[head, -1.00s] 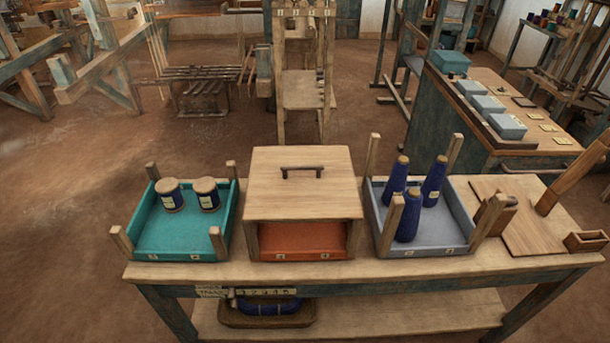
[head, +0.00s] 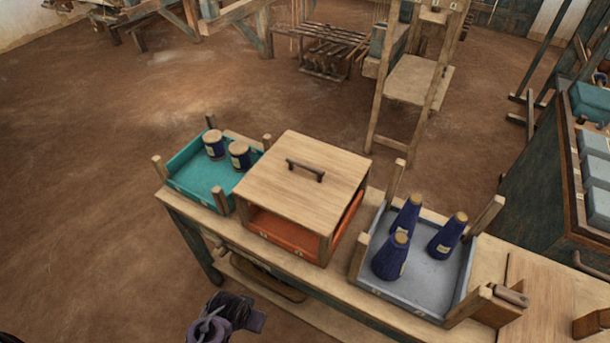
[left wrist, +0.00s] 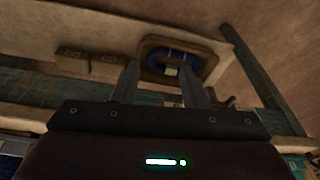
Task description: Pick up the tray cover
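The tray cover (head: 302,176) is a light wooden board with a dark bar handle (head: 306,170) on top. In the head view it lies level over the orange tray (head: 286,233), resting on its corner posts. My left gripper (left wrist: 157,84) shows in the left wrist view with its two fingers apart and nothing between them. A dark part of my arm shows low in the head view, below the table's front edge. My right gripper is not in view.
A teal tray (head: 197,178) with two blue spools stands left of the cover. A grey tray (head: 431,277) with three blue cones stands right. Their corner posts rise beside the cover. The bench (head: 335,287) has a lower shelf. Floor to the left is open.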

